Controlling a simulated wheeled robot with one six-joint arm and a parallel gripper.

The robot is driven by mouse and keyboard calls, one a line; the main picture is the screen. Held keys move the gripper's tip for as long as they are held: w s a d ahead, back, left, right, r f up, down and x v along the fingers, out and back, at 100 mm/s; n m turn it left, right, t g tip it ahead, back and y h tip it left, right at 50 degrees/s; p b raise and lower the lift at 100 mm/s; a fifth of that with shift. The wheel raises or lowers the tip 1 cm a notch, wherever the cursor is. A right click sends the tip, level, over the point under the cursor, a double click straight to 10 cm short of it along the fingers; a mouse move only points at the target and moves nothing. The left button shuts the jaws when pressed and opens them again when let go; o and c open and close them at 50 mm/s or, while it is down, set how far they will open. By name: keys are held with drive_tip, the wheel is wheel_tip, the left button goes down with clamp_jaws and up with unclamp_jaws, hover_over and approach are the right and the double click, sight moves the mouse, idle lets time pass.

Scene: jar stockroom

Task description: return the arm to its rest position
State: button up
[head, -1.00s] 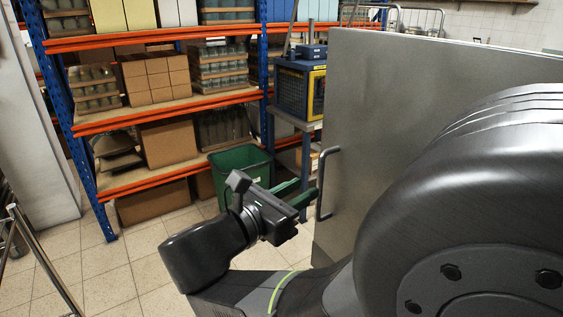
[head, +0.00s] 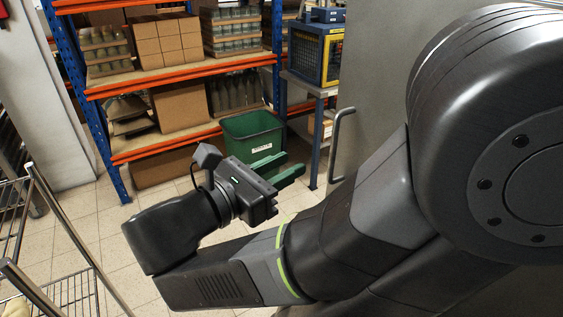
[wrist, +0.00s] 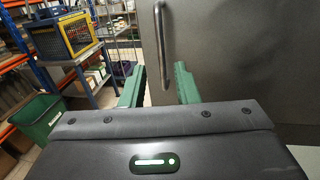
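My arm stretches across the lower right of the head view, folded at the elbow. My gripper (head: 284,171) has green fingers and points right, toward the grey door. In the wrist view my gripper (wrist: 158,86) has its two fingers apart with nothing between them. The door's metal handle (wrist: 160,45) stands beyond the fingertips and apart from them. The handle also shows in the head view (head: 336,147), to the right of my fingers.
A grey door panel (head: 372,95) stands at the right. A green bin (head: 246,124) is on the floor behind my gripper. Orange and blue shelving (head: 180,75) with boxes and jars fills the back. A wire rack (head: 65,235) stands at lower left. Tiled floor lies between.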

drive_tip(key=shift+s+a, duration=0.2)
drive_tip(key=shift+s, duration=0.05)
drive_tip(key=shift+d, duration=0.1)
idle(0.3)
approach(333, 142)
drive_tip(key=shift+p+x, duration=0.35)
drive_tip(key=shift+x, duration=1.7)
drive_tip(key=shift+r, duration=0.1)
drive_tip(key=shift+v, duration=3.65)
drive_tip(key=shift+x, duration=6.9)
